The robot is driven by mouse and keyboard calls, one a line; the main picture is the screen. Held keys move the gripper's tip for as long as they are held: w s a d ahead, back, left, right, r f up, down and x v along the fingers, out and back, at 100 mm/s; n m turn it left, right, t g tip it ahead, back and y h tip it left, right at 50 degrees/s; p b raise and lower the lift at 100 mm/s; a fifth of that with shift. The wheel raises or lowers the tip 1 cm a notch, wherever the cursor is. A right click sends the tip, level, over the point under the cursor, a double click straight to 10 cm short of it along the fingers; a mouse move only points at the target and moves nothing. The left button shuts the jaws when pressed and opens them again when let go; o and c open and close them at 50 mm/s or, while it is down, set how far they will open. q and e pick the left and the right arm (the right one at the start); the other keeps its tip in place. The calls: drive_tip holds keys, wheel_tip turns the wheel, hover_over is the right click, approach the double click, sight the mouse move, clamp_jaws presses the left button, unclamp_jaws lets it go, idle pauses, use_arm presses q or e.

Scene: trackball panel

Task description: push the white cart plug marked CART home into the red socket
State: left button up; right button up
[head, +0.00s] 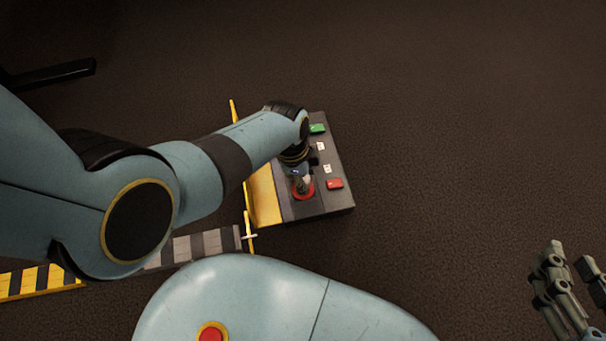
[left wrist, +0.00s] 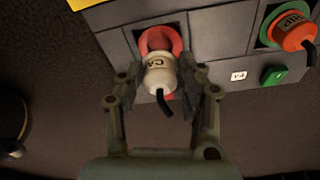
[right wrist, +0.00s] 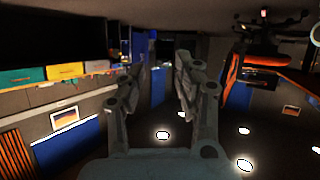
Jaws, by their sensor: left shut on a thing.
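The white cart plug (left wrist: 158,76), with dark letters partly readable as CA, is between the fingers of my left gripper (left wrist: 162,84), which is shut on it. A black cable hangs from its near end. The plug's far end overlaps the red socket (left wrist: 175,36) on the grey panel; how deep it sits I cannot tell. In the head view the red socket (head: 303,195) shows below my left gripper (head: 300,180), and the arm hides part of the panel. My right gripper (right wrist: 160,70) is open and empty, and also shows at the head view's lower right (head: 568,268).
An orange plug (left wrist: 296,32) sits at a green socket (left wrist: 267,22) right of the red one. A green block (left wrist: 273,76) and a white label (left wrist: 238,76) are on the panel. In the head view a red block (head: 334,184) lies near the panel's right edge.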

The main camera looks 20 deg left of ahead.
use_arm(q)
drive_tip(key=shift+f+b, duration=0.4)
drive_tip(key=shift+f, duration=0.25)
use_arm(e)
drive_tip(key=r, duration=0.1)
drive_tip(key=w+r+t, duration=0.2)
drive_tip(key=shift+a+r, duration=0.1)
drive_tip(key=shift+a, duration=0.15)
use_arm(q)
drive_tip(key=shift+p, duration=0.3)
use_arm(e)
drive_tip(key=shift+w+r, duration=0.1)
drive_tip(key=shift+r, duration=0.3)
idle(0.6)
use_arm(q)
drive_tip(key=shift+f, duration=0.2)
use_arm(e)
drive_tip(key=shift+f, duration=0.2)
use_arm(q)
drive_tip(key=shift+f+b, duration=0.35)
drive_tip(key=shift+b, duration=0.05)
use_arm(e)
drive_tip(key=shift+f, duration=0.35)
use_arm(q)
drive_tip(key=shift+f+b, duration=0.5)
drive_tip(key=shift+f, duration=0.1)
use_arm(e)
drive_tip(key=shift+s+f, duration=0.25)
drive_tip(key=shift+f, duration=0.35)
